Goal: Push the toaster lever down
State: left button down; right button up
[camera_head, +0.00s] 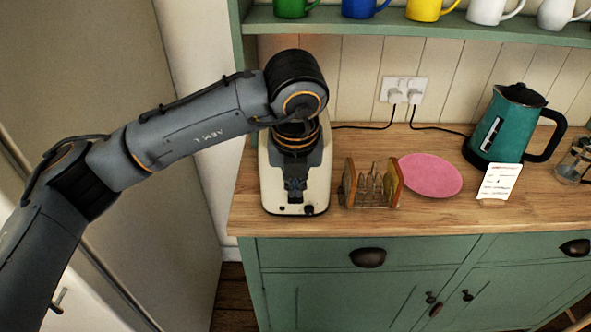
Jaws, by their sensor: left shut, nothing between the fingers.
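The cream toaster (321,181) stands at the left end of the wooden counter, its narrow front end toward me. A dark lever or knob (309,209) shows low on that front end. My left arm comes in from the left and bends down over the toaster. My left gripper (294,196) is shut and empty, pointing down over the toaster near its front end. The arm and gripper hide much of the toaster's top. I cannot tell whether the fingertips touch the toaster or the lever. My right gripper is not in view.
A toast rack (371,186) stands just right of the toaster. Further right are a pink plate (431,175), a white card (499,182), a teal kettle (510,125) and a glass jar (573,163). Several mugs (430,9) stand on the shelf above. Cords run to a wall socket (404,90).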

pick_arm(q)
jog(key=v, duration=0.7)
jog(key=shift+r, duration=0.4)
jog(key=shift+s, duration=0.15)
